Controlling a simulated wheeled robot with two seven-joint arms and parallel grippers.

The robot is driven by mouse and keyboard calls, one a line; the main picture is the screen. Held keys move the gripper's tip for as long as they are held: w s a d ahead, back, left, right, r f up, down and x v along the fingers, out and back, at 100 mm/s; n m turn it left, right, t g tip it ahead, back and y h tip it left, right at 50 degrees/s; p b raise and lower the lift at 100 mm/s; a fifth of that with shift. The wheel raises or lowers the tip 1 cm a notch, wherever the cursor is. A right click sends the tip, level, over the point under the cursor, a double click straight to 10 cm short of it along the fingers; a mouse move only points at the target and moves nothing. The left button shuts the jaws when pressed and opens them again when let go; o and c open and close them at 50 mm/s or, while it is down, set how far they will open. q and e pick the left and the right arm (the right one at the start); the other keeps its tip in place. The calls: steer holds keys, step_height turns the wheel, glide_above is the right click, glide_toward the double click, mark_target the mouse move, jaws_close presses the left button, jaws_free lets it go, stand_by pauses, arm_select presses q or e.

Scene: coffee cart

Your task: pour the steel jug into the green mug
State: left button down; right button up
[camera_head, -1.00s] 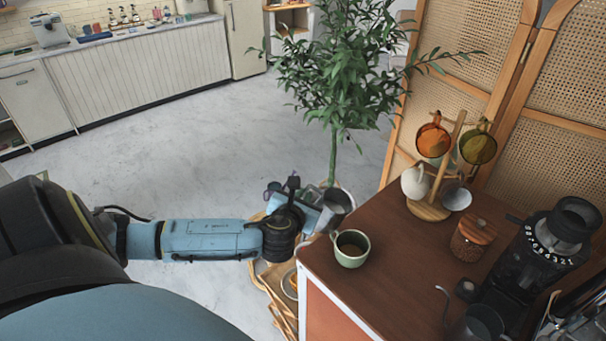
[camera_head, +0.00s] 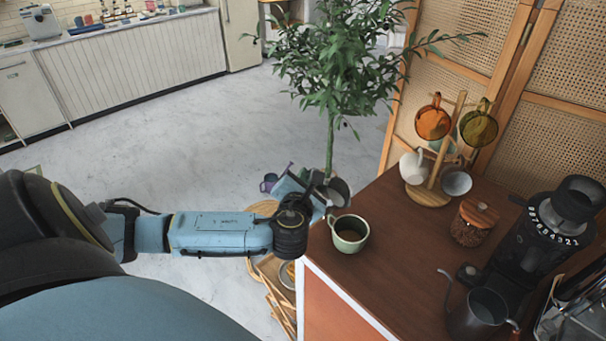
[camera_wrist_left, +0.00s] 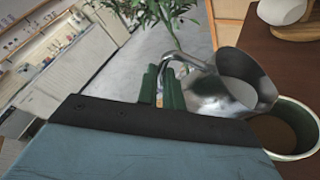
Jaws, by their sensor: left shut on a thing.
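The steel jug (camera_wrist_left: 210,92) is held by its handle in my left gripper (camera_wrist_left: 168,88), which is shut on it. In the left wrist view the jug is tilted toward the green mug, its rim close to the mug's edge. In the head view the jug (camera_head: 338,191) shows just beyond my left gripper (camera_head: 312,193), partly hidden by it. The green mug (camera_head: 349,236) stands upright on the brown cart top near its left edge, with brown liquid inside. The mug also shows in the left wrist view (camera_wrist_left: 302,152). I cannot see a stream of liquid. My right gripper is not in view.
The cart top (camera_head: 400,245) also carries a mug tree (camera_head: 452,140), a wood-lidded jar (camera_head: 474,221), a black grinder (camera_head: 540,240) and a grey kettle (camera_head: 478,312). A leafy plant (camera_head: 335,60) stands behind. The cart top right of the mug is clear.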

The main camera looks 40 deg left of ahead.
arm_select(q)
steer(key=shift+w+d+r+m+t+y+b, duration=0.1)
steer(key=shift+d+r+m+t+y+b, duration=0.1)
steer(key=shift+d+r+m+y+b, duration=0.3)
steer(key=shift+w+d+r+m+t+y+b, duration=0.1)
steer(key=shift+d+r+m+t+b, duration=0.1)
steer(key=shift+d+m+b, duration=0.45)
steer(key=shift+r, duration=0.2)
steer(key=shift+w+d+r+m+t+y+p, duration=0.15)
steer(key=shift+d+r+m+p, duration=0.35)
steer(key=shift+p, duration=0.6)
steer(key=shift+w+d+r+m+t+y+p, duration=0.2)
steer(key=shift+d+m+p, duration=0.3)
steer(key=shift+m+p, duration=0.4)
steer(key=shift+w+d+r+m+t+p, duration=0.1)
steer(key=shift+d+r+m+t+p, duration=0.2)
steer(key=shift+d+m+p, duration=0.4)
steer(key=shift+w+d+r+m+t+p, duration=0.1)
steer(key=shift+d+r+m+t+p, duration=0.1)
steer(key=shift+d+m+t+p, duration=0.4)
steer(key=shift+d+r+m+t+p, duration=0.1)
steer(key=shift+d+r+m+p, duration=0.15)
steer(key=shift+d+m+p, duration=0.45)
steer(key=shift+a, duration=0.15)
